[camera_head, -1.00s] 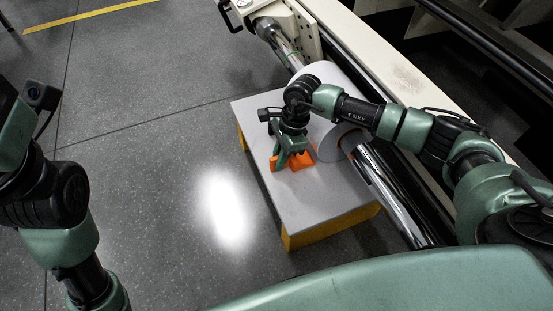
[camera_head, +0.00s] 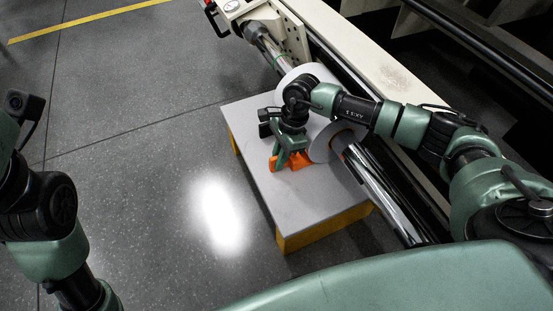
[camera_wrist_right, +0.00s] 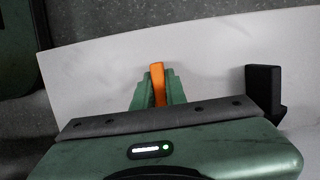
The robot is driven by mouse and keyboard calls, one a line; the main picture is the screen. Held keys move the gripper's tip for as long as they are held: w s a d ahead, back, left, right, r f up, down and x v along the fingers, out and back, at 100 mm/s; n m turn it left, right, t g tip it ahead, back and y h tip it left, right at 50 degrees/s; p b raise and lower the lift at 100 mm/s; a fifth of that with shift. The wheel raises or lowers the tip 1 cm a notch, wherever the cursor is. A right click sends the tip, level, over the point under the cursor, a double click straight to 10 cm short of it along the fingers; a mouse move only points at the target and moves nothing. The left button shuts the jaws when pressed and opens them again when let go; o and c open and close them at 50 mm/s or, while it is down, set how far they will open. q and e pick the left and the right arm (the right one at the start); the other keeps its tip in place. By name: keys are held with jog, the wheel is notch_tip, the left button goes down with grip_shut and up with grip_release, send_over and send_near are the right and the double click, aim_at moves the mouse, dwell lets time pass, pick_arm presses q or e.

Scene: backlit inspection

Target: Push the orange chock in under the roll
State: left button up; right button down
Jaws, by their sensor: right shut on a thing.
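The orange chock (camera_head: 291,163) lies on the pale grey top of a low platform (camera_head: 312,201). It is close against the near side of the white roll (camera_head: 320,146); I cannot tell whether they touch or how far its edge is under. My right gripper (camera_head: 290,155) points down over the chock and is shut on it. In the right wrist view, an upright part of the chock (camera_wrist_right: 158,84) is between the two green fingers (camera_wrist_right: 158,92). My left arm shows at the left edge; its gripper is out of view.
The roll is on a shiny metal shaft (camera_head: 380,193) beside a cream machine frame (camera_head: 370,62). The platform has yellow sides (camera_head: 325,230). A black object (camera_wrist_right: 263,90) stands right of the fingers in the right wrist view. The floor (camera_head: 130,175) at left is clear.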

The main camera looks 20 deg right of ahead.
jog(key=shift+d, duration=0.1)
jog(key=c, duration=1.4)
grip_release()
jog(key=shift+o, duration=0.2)
